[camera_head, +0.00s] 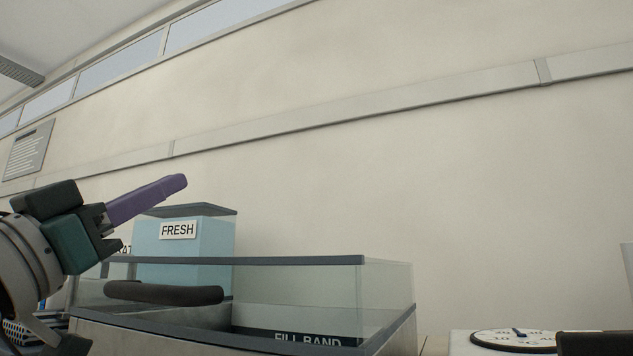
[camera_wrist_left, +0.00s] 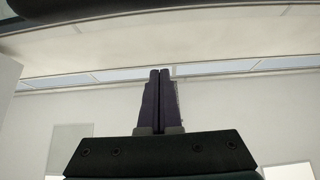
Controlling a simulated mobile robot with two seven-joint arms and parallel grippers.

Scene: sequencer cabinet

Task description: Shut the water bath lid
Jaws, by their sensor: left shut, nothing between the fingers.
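The water bath (camera_head: 245,345) stands at the bottom of the head view, a grey tub with a dark rim and FILL BAND lettering inside. Its clear lid (camera_head: 300,285) has glass panes and a dark top edge, and shows above the tub; I cannot tell its exact angle. A thick dark handle bar (camera_head: 165,292) runs across the front left. My left gripper (camera_head: 178,183) is shut and empty, its purple fingers pointing up and right above the handle, apart from it. The shut fingers also show in the left wrist view (camera_wrist_left: 160,74). My right gripper is not in view.
A light-blue container labelled FRESH (camera_head: 185,250) stands behind the bath. A white round dial (camera_head: 515,340) lies at the lower right, beside a dark block (camera_head: 595,343) cut off by the frame. The space above the bath to the right is clear.

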